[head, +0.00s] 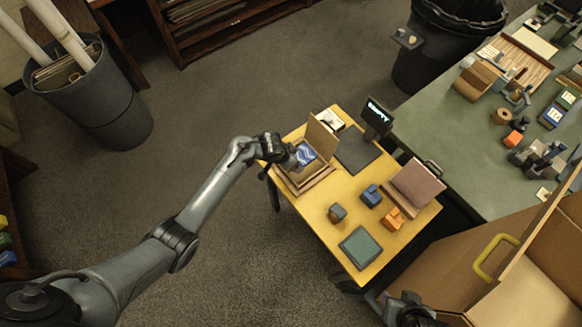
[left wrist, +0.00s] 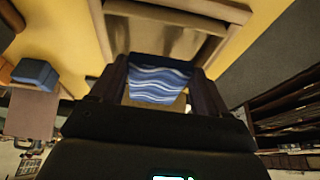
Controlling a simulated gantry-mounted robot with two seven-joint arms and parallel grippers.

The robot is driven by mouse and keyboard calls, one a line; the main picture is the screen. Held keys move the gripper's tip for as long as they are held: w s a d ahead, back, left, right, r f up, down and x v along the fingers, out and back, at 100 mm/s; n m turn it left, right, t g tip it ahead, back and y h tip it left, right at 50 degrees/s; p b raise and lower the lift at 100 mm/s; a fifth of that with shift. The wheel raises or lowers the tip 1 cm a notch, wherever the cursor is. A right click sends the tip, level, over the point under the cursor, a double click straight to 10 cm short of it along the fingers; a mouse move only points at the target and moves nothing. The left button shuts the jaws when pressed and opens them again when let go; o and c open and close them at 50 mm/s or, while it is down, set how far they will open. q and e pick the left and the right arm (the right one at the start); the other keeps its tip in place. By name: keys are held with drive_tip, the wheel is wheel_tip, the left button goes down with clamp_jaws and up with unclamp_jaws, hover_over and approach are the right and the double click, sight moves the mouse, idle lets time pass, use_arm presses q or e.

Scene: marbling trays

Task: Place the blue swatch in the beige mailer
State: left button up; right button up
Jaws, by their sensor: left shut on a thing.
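The blue swatch (head: 305,154) has a wavy white pattern. My left gripper (head: 293,158) is shut on it, and in the left wrist view it shows between the two dark fingers (left wrist: 160,85) as a blue wavy sheet (left wrist: 158,72). The beige mailer (head: 318,182) lies open on the yellow table at its left corner, with its flap (head: 322,137) standing up. The swatch appears over the mailer's opening; its height above it is unclear. The mailer's rim also shows in the left wrist view (left wrist: 205,8). My right gripper (head: 410,314) is partly visible at the bottom edge, its jaws unclear.
The yellow table (head: 310,222) also holds a dark stand (head: 357,150), a blue block (head: 371,195), an orange block (head: 393,218), a grey-brown block (head: 337,212), a green pad (head: 360,247) and a pinkish-brown board (head: 417,185). A large cardboard box (head: 530,300) stands at lower right.

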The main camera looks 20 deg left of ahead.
use_arm(q)
wheel_tip(320, 180, down, 2)
drive_tip(key=shift+w+f+b, duration=0.1)
drive_tip(key=shift+f+b, duration=0.65)
drive_tip(key=shift+f, duration=0.95)
drive_tip(key=shift+f, duration=0.2)
drive_tip(key=o, duration=1.1)
drive_tip(key=shift+r, duration=0.1)
